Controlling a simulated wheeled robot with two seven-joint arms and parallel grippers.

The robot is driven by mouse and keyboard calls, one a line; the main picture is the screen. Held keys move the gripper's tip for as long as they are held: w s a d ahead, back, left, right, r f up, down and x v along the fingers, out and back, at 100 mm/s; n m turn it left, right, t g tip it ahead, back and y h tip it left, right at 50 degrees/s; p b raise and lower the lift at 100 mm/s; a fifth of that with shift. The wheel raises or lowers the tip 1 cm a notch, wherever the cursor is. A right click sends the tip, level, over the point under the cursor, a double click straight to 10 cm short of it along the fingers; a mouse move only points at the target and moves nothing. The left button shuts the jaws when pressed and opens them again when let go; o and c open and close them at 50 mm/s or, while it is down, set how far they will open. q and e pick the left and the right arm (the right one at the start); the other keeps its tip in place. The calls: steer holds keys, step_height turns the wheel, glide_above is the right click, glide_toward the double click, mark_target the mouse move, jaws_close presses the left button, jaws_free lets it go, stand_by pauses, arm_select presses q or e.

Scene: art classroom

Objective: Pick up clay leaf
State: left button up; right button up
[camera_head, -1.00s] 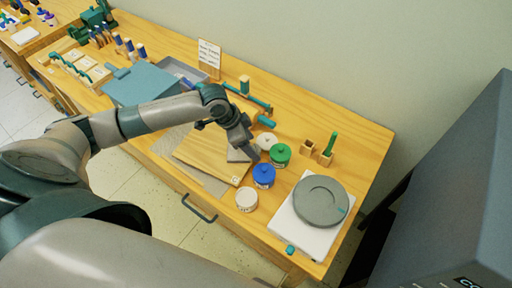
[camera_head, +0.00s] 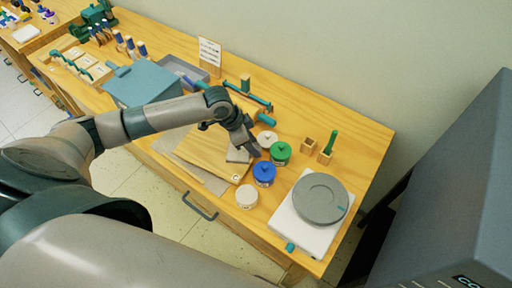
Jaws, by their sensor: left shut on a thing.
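My left gripper (camera_head: 247,146) reaches in from the left over the right end of a wooden board (camera_head: 209,155). It is shut on a small, pale grey piece (camera_head: 237,156), which I take to be the clay leaf. The piece shows just below the fingers, partly hidden by them. I cannot tell whether it touches the board. My right gripper is not in view.
Close by stand a green-lidded jar (camera_head: 280,153), a blue-lidded jar (camera_head: 263,174), a white jar (camera_head: 247,197) and a pale-lidded jar (camera_head: 268,139). A grey turntable (camera_head: 320,198) sits at the right. A teal box (camera_head: 143,84) lies behind my arm.

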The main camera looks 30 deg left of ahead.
arm_select(q)
steer(key=shift+r+b, duration=0.45)
steer(key=shift+r, duration=0.3)
step_height(320, 180, up, 3)
steer(key=shift+w+f+b, duration=0.1)
steer(key=shift+f+b, duration=0.1)
steer(key=shift+b, duration=0.35)
steer(key=s+r+b, duration=0.1)
steer(key=s+r, duration=0.2)
steer(key=s, duration=0.3)
steer(key=s+d+r+b, duration=0.1)
steer(key=s+r, duration=0.3)
steer(key=s, duration=0.1)
steer(key=shift+s, duration=0.4)
steer(key=shift+d, duration=0.15)
